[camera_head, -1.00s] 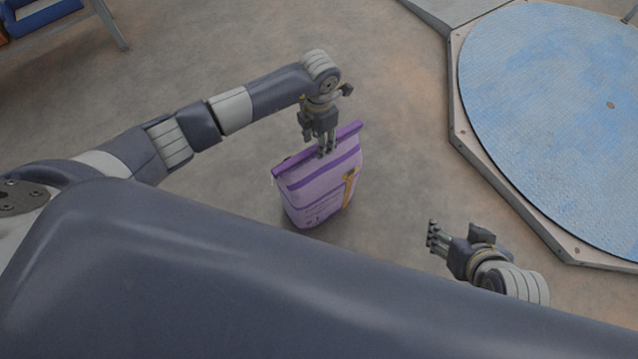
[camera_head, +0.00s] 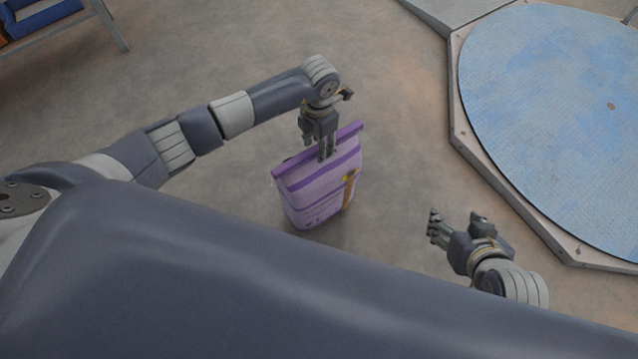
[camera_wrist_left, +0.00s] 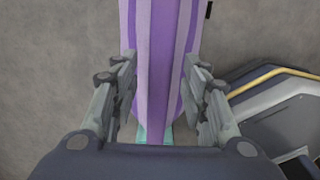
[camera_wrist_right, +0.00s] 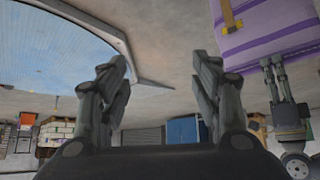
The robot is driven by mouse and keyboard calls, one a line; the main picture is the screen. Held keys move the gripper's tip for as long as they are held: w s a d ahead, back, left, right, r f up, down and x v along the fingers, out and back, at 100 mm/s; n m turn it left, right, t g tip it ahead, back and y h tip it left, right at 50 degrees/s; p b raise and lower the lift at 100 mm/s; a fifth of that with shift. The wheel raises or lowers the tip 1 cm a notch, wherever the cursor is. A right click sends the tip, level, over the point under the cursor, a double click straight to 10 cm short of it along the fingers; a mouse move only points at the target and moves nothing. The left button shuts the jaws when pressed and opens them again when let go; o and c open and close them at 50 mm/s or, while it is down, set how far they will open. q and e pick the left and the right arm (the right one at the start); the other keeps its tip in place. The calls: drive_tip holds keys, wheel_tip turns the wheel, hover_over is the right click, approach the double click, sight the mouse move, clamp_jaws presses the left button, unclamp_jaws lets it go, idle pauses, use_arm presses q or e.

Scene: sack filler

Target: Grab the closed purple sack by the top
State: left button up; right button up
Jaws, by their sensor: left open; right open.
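The closed purple sack (camera_head: 322,192) stands upright on the floor in the middle of the head view, its folded top edge running from lower left to upper right. My left gripper (camera_head: 326,152) is at the sack's top from above. In the left wrist view its open fingers (camera_wrist_left: 163,95) stand on both sides of the sack's purple top (camera_wrist_left: 160,60), with small gaps. My right gripper (camera_head: 452,222) is open and empty, to the right of the sack. In the right wrist view its fingers (camera_wrist_right: 160,85) are apart, and the sack (camera_wrist_right: 270,28) shows at the upper right.
A large round blue platform (camera_head: 560,110) with a pale raised frame lies at the right. A metal-legged stand with a blue bin (camera_head: 40,14) is at the upper left. The concrete floor (camera_head: 230,60) around the sack is clear.

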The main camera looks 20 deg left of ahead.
use_arm(q)
drive_tip(key=shift+f, duration=0.15)
idle(0.7)
drive_tip(key=shift+c, duration=0.3)
clamp_jaws()
drive_tip(key=shift+w, duration=0.1)
